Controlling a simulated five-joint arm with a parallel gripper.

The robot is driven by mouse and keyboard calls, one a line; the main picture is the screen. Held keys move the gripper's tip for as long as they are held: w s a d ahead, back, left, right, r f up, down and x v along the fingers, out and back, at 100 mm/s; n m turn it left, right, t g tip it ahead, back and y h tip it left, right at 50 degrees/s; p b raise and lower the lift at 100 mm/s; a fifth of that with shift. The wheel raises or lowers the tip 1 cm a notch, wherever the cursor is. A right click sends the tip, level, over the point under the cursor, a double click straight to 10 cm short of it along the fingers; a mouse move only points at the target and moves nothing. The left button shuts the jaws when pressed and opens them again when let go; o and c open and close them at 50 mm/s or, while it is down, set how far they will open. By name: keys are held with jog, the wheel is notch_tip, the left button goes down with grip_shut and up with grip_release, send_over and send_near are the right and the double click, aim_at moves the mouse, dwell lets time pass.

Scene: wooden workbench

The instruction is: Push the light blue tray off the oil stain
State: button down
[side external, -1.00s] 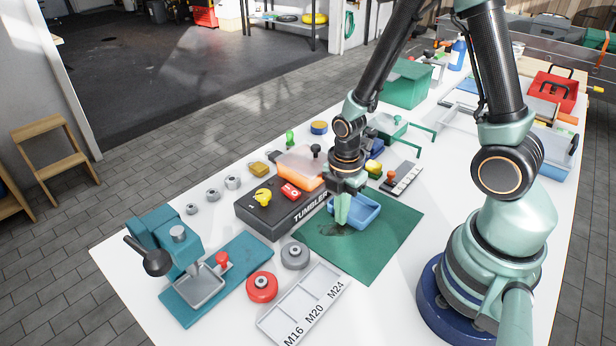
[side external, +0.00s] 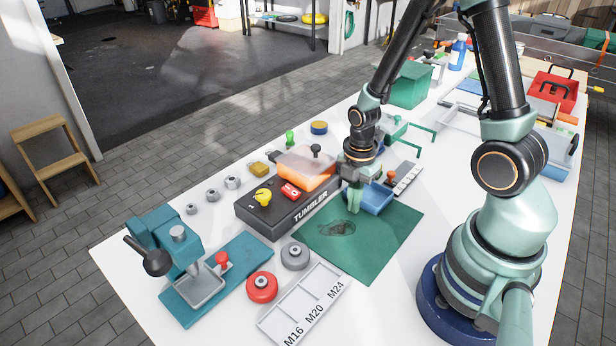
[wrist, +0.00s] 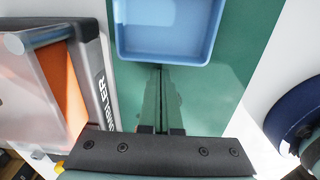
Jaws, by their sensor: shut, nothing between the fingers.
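The light blue tray (side external: 377,199) sits near the far edge of the green mat (side external: 380,238). The dark oil stain (side external: 336,228) shows in full on the mat, nearer the camera, with bare mat between it and the tray. My gripper (side external: 353,211) is shut and empty, low over the mat on the stain side of the tray. In the wrist view, the tray (wrist: 165,55) lies just ahead of my closed fingertips (wrist: 160,68), which are at or very near its wall. I cannot tell whether they touch.
The black tumbler box (side external: 285,207) stands left of the mat, close to my gripper. A grey strip with knobs (side external: 408,178) lies beyond the tray. A labelled white sorting tray (side external: 305,303) is in front of the mat. The mat's right part is clear.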

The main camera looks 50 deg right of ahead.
jog(key=a, duration=0.3)
jog(key=shift+r, duration=0.1)
notch_tip(320, 180, up, 8)
jog(key=r, duration=0.1)
notch_tip(320, 180, up, 8)
jog(key=r+m+t, duration=0.1)
jog(key=m+t, duration=0.2)
jog(key=m, duration=0.5)
send_over(344, 220)
jog(key=a, duration=0.1)
notch_tip(344, 220, up, 6)
jog(key=a+m+t, duration=0.2)
jog(key=m, duration=0.7)
jog(key=shift+s+m+t, duration=0.2)
jog(key=shift+m+t, duration=0.1)
